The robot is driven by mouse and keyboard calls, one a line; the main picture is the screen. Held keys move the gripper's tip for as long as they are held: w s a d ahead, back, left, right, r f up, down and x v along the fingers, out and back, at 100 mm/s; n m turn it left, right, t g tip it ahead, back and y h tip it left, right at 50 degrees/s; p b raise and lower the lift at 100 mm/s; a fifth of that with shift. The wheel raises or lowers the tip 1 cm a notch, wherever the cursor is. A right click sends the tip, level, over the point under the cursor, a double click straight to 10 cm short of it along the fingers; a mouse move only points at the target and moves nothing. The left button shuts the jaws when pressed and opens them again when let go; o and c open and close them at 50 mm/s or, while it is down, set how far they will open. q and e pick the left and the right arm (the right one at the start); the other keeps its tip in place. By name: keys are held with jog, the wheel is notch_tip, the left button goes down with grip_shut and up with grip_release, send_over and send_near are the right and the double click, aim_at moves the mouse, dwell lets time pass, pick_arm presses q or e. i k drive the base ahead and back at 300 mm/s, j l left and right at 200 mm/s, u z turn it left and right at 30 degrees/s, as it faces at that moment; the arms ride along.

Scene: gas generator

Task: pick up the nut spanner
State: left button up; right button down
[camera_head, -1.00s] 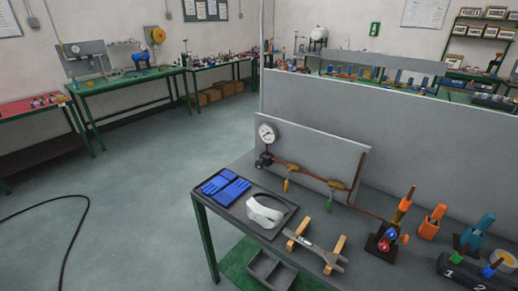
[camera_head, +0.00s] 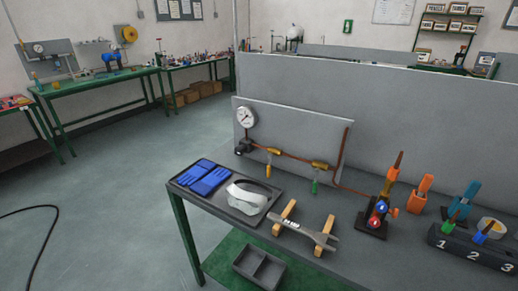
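The nut spanner (camera_head: 304,231) is a grey metal wrench lying across two wooden blocks near the front edge of the grey workbench (camera_head: 320,262). The left block (camera_head: 285,215) and the right block (camera_head: 325,236) hold it above the bench top. Its open jaw points to the right. Neither of my grippers shows in the view.
Left of the spanner, a dark tray (camera_head: 190,181) holds blue gloves (camera_head: 206,177) and white goggles (camera_head: 247,197). Behind are a gauge (camera_head: 246,117) and copper piping on a panel. A torch stand (camera_head: 375,220) and a numbered black block (camera_head: 475,247) are at right.

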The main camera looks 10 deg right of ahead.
aim_at(321, 238)
jog(key=z, duration=1.25)
jog(key=i+j+z, duration=0.25)
jog(key=j, duration=0.15)
jog(key=j+z, duration=0.25)
jog(key=j, duration=0.15)
